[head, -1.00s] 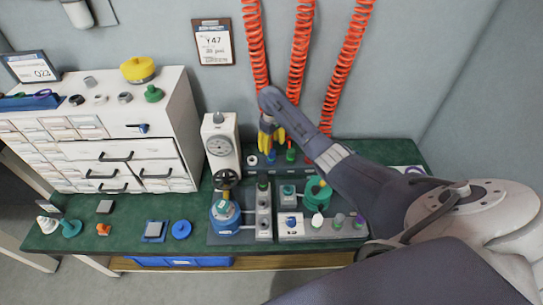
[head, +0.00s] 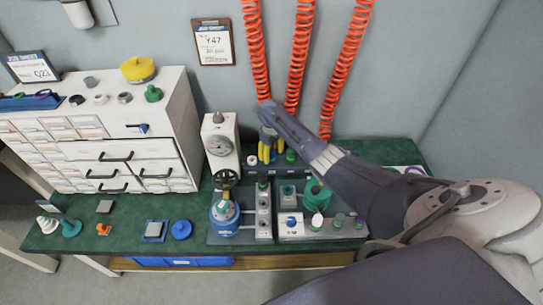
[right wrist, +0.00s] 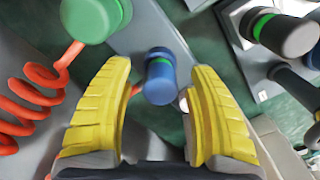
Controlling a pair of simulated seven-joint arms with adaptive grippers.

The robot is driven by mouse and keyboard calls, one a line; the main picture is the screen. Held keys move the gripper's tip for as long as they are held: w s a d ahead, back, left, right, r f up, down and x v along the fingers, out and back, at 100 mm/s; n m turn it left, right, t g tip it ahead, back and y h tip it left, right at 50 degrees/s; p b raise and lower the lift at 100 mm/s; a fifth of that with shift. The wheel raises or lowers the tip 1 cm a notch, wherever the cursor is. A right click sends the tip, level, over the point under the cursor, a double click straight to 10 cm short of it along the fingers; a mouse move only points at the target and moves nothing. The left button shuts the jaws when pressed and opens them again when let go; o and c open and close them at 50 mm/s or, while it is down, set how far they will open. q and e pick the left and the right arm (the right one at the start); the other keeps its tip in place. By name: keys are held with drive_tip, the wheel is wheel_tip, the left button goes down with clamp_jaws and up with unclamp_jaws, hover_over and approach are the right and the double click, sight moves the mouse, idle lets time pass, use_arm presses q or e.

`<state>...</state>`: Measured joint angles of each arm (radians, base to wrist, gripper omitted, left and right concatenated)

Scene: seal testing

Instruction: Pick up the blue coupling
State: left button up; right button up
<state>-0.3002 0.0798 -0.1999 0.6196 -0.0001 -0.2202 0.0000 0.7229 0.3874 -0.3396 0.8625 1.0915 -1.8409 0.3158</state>
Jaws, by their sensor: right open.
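The blue coupling (right wrist: 159,78) has a blue body with a green band and stands on a grey rack strip, seen from above in the right wrist view. In the head view it (head: 272,156) shows as a small blue piece beside the yellow fingers. My right gripper (right wrist: 160,72) has its yellow fingers spread on either side of the coupling, with clear gaps and no visible contact. In the head view my right gripper (head: 267,152) is at the back rack. My left gripper is not in view.
A green coupling (right wrist: 92,15) on an orange coiled hose is close to the left finger. A grey fitting with a green band (right wrist: 285,32) is to the right. A gauge box (head: 219,147) and a blue valve unit (head: 225,216) stand left of the gripper in the head view.

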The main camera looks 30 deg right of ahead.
clamp_jaws()
idle(0.5)
